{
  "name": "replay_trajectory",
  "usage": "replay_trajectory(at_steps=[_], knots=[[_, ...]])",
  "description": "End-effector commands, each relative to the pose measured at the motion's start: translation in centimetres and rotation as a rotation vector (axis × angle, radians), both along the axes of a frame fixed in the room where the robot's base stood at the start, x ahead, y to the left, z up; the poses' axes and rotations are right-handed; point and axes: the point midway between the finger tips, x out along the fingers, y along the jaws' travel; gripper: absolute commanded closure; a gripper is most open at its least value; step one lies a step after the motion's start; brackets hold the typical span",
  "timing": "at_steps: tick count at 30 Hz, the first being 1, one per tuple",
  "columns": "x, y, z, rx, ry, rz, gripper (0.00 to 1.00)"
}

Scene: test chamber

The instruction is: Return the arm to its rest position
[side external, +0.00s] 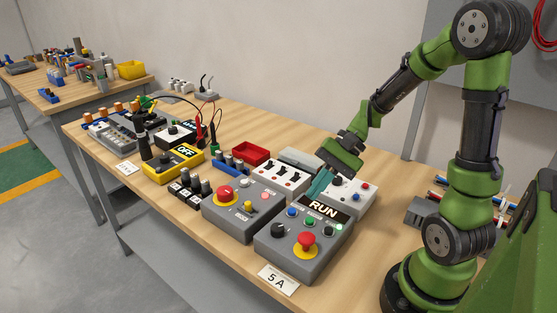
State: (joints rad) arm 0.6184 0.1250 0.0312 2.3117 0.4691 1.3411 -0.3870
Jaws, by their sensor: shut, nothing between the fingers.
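My green and black arm reaches in from the right side of the side external view. My gripper (318,190) points down and to the left, with its teal fingers close together and nothing seen between them. The fingers are over or just behind the grey control box with the RUN display (323,209). I cannot tell whether the fingertips touch anything. The box has a red mushroom button (306,241) on a yellow ring, a black knob (278,230) and small coloured buttons. Part of the light box behind is hidden by the gripper.
A second grey box with a red button (225,194) stands left of the RUN box. A white switch box (285,174), red tray (251,153) and yellow OFF box (172,165) crowd the bench. The front right bench top (350,265) is bare.

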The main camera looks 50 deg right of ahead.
Motion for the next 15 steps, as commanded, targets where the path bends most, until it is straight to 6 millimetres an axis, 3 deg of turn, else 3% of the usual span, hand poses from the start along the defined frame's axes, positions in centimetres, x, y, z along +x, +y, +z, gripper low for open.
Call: replay_trajectory(at_steps=[2, 5, 11, 15], knots=[[-0.9, -0.7, -0.9, -0.067, 0.035, 0.001, 1.00], [-1.9, -0.8, -0.3, -0.213, 0.016, 0.055, 1.00], [-2.9, 0.4, 3.2, -0.549, -0.165, 0.212, 1.00], [-3.4, 2.0, 6.6, -0.734, -0.370, 0.310, 1.00]])
